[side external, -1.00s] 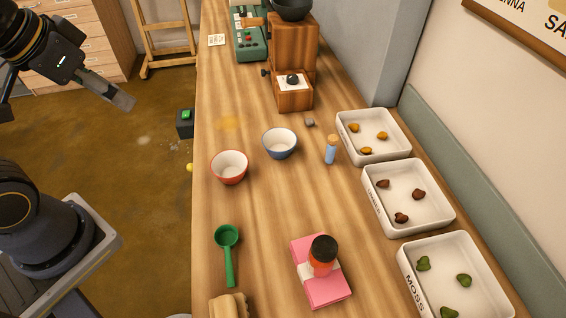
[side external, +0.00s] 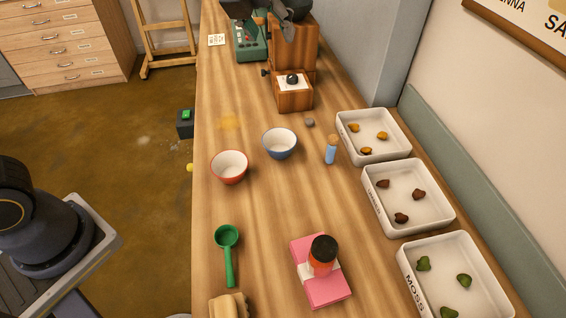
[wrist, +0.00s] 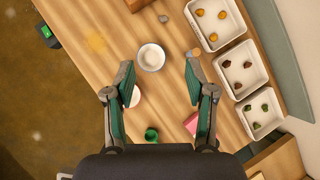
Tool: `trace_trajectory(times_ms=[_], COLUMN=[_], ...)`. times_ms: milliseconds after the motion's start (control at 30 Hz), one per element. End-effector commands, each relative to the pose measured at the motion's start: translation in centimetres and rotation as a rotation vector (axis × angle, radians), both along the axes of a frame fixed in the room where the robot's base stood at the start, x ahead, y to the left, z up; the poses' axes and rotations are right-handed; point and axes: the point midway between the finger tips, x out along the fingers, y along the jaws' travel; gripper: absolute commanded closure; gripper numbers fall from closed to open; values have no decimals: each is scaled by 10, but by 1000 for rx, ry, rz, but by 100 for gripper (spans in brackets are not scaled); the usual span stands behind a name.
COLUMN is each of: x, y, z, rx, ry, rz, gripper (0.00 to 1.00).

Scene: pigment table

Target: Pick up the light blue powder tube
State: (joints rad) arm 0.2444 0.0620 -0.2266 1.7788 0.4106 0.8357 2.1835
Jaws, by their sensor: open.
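The light blue powder tube (side external: 330,153) stands upright on the wooden table, with a tan cork stopper on top. It is right of the blue bowl and left of the nearest tray. In the wrist view its cork (wrist: 196,52) shows small, just beyond the tip of the right finger; the rest of the tube is hard to make out. My gripper (wrist: 158,68) is open and empty, its two fingers spread wide high above the table. In the side view only part of my gripper shows at the top edge, in front of the wooden grinder.
A blue bowl (side external: 280,144) and a red bowl (side external: 229,167) stand left of the tube. Trays with yellow (side external: 372,155), brown (side external: 437,220) and green lumps line the right side. A grey lump (side external: 310,122) lies behind the tube. The wooden grinder (side external: 295,95) stands farther back.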

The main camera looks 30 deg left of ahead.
Motion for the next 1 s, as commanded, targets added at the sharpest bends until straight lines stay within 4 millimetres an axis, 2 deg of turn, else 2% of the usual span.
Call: trace_trajectory(times_ms=[33,100,200,300,467,800,1000], x=[12,21,22,16,17,47,56], y=[-28,-58,-89,-104,-110,-110,-110], z=[-21,-45,-78,-103,-125,-196,-216], rx=[46,76,83,91,96,97,95], ry=[35,72,125,172,190,189,188], rz=[-109,-200,-259,-291,-304,-302,-301], gripper=[45,45,45,45,45,45,45])
